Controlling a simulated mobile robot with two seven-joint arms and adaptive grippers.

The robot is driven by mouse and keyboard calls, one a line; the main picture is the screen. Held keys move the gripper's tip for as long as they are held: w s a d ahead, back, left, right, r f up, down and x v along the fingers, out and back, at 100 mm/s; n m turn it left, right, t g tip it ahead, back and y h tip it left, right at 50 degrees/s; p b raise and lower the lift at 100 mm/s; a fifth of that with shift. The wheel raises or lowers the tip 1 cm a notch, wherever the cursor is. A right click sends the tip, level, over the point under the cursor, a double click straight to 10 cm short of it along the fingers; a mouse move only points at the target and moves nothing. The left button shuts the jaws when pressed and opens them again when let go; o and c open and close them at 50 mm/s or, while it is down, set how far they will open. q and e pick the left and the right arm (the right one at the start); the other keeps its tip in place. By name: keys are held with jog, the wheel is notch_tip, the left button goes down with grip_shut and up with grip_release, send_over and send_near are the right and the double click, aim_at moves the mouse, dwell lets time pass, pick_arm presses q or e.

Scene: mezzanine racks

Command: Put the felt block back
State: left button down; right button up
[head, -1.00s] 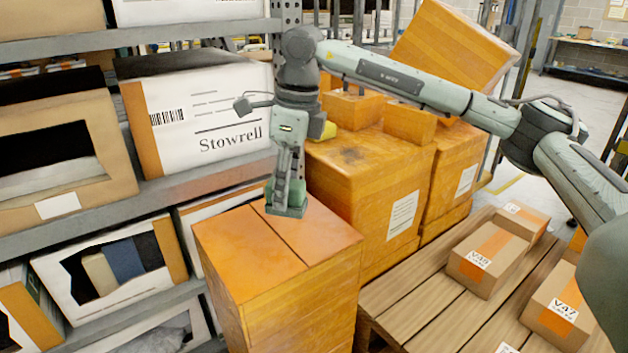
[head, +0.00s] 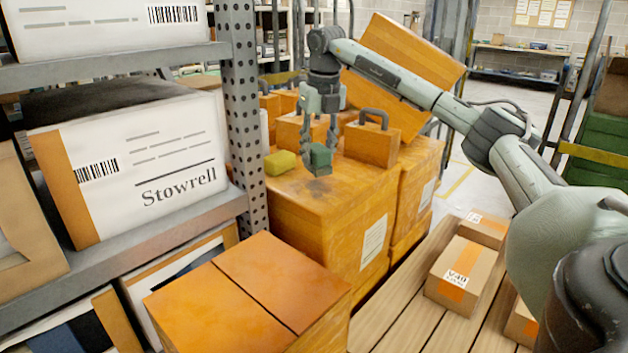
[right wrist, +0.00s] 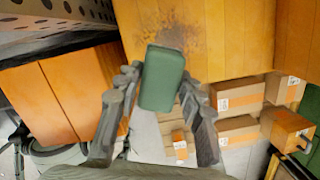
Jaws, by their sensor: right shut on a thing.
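My right gripper (head: 319,148) is shut on a green block (head: 320,157), which looks like the felt block. In the right wrist view the same green block (right wrist: 161,79) sits between the two fingers (right wrist: 158,108). In the head view the block shows against the top of a large orange box (head: 290,205); I cannot tell whether it touches that top. A yellow block (head: 280,163) lies on this box just left of the gripper. My left gripper is not in view.
A nearer orange box (head: 245,285) stands in front. A black-handled orange case (head: 372,143) is right of the gripper. A perforated rack post (head: 242,110) and a Stowrell box (head: 140,170) are left. Small cartons (head: 459,275) sit on a pallet (head: 400,310).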

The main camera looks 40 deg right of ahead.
aim_at(320, 149)
jog(key=shift+f, duration=3.15)
jog(key=o, duration=1)
jog(key=r, duration=0.4)
jog(key=s+r, duration=0.1)
jog(key=r, duration=0.7)
jog(key=shift+s+a+r, duration=0.1)
jog(key=shift+s+a, duration=0.2)
jog(key=shift+s, duration=0.05)
